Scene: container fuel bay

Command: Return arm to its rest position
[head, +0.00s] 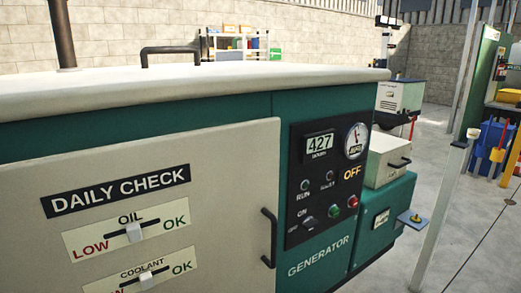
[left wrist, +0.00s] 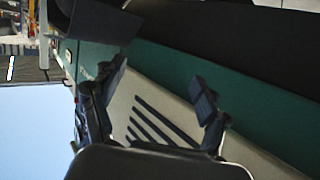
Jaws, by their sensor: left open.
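My left gripper (left wrist: 160,88) shows in the left wrist view with its two dark fingers spread apart and nothing between them. Behind the fingers are a green surface (left wrist: 170,68) and a pale panel with dark slots (left wrist: 165,118); I cannot tell how far off they are. Neither gripper shows in the head view. My right gripper is in no view. The head view shows a green generator (head: 200,103) with a cream top and a closed cream door (head: 200,220) marked DAILY CHECK.
The generator fills the front and left of the head view. Its control panel (head: 325,180) reads 427 and OFF. A green box (head: 385,217) stands at its right end. A pale post (head: 445,210) rises at right. Grey floor (head: 480,250) lies open around the post.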

